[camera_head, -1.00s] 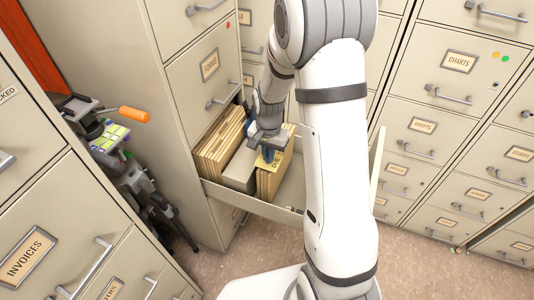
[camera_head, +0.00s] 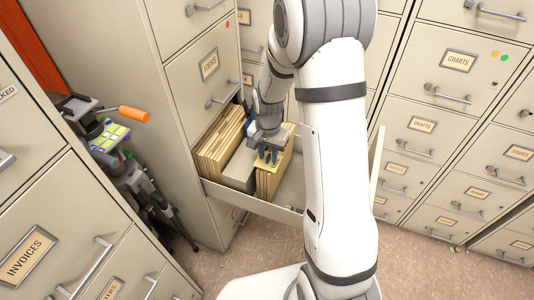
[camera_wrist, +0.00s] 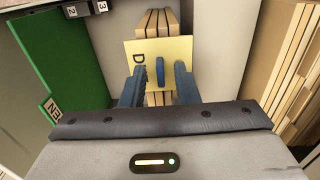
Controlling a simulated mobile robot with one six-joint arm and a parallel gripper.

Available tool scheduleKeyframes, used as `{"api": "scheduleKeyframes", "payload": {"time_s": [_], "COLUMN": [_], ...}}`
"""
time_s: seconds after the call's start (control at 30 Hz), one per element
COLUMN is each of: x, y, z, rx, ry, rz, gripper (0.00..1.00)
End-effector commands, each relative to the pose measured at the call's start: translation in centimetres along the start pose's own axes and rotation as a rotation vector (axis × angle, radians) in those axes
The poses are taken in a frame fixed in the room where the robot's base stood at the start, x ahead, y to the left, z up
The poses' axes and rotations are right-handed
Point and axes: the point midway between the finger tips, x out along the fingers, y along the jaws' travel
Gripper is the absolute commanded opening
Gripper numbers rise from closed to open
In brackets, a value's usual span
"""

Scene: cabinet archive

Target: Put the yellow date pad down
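The yellow date pad (camera_wrist: 182,50) lies on top of a row of tan folders (camera_wrist: 158,20) in the wrist view. Dark letters starting with D show on its left side, partly cut off from reading. A small blue upright tab (camera_wrist: 160,70) stands at its middle. My gripper (camera_wrist: 159,78) is open, with one blue finger on each side of the tab and a gap to both. In the head view my gripper (camera_head: 268,157) points down into the open drawer, over the folders; the pad is mostly hidden there.
The open drawer (camera_head: 250,207) also holds a block of tan folders (camera_head: 220,146) at its left, and its right part is bare. A green panel (camera_wrist: 60,60) stands left in the wrist view. A tripod-like stand with an orange handle (camera_head: 134,114) is left of the drawer.

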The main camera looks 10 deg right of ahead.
Motion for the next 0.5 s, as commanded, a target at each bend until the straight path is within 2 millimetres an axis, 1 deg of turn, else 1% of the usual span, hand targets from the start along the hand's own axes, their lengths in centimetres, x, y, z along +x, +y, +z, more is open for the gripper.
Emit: {"api": "scheduleKeyframes", "payload": {"time_s": [0.17,0.3,0.4,0.5], "x": [-3.3,-6.5,-8.5,-10.1], "y": [-0.1,-0.1,-0.1,-0.1], "z": [-0.1,-0.1,-0.1,-0.1], "rx": [-0.001,-0.001,-0.001,-0.001], "ry": [0.006,0.006,0.005,0.005], "rz": [-0.004,-0.005,-0.004,-0.004], "gripper": [0.28,0.28,0.28,0.28]}}
